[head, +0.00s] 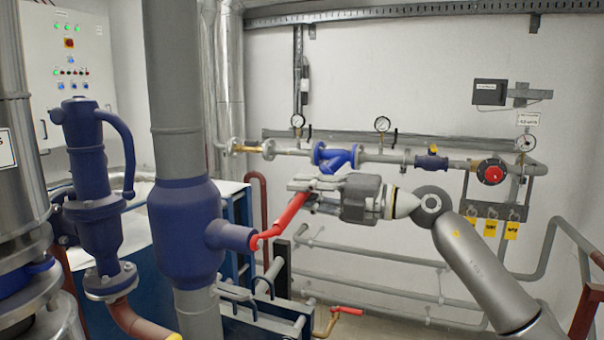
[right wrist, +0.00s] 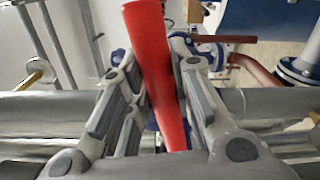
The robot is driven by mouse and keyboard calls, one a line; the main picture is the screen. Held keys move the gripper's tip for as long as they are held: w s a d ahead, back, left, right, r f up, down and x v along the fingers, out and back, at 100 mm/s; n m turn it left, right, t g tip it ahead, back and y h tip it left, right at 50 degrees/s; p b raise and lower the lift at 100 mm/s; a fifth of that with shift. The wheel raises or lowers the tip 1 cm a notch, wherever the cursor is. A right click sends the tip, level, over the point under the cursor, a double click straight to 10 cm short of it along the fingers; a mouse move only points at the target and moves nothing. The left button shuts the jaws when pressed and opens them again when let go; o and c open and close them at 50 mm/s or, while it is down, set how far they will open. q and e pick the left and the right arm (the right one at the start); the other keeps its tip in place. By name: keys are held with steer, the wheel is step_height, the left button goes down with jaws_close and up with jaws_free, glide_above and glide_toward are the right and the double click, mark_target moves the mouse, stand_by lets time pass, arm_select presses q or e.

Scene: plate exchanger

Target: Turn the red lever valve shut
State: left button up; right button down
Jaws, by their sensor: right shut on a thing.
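The red lever (head: 284,219) is in the middle of the head view. It slants up and to the right from the side stub of a thick blue valve body (head: 187,230) on a grey vertical pipe. My right gripper (head: 303,190) is shut on the lever near its upper end. In the right wrist view the red lever (right wrist: 157,70) stands between the two fingers of my right gripper (right wrist: 155,85). The lever's lower end in that view is hidden behind the gripper body. My left gripper is not in view.
A second, smaller red handle (head: 347,311) sits low on a brass fitting. A horizontal pipe with gauges (head: 382,124), a blue strainer (head: 336,157) and a red round device (head: 493,173) runs along the back wall. A blue-framed unit (head: 238,320) stands below the lever.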

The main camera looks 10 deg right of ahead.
steer(key=shift+w+f+m+p, duration=0.1)
steer(key=shift+f+m+p, duration=0.2)
steer(key=shift+f+m, duration=1.2)
steer(key=shift+f+n, duration=0.3)
steer(key=shift+f, duration=0.1)
steer(key=c, duration=1.3)
jaws_free()
steer(key=shift+d, duration=0.1)
steer(key=shift+o, duration=0.2)
steer(key=shift+r, duration=0.1)
steer(key=v, duration=1.2)
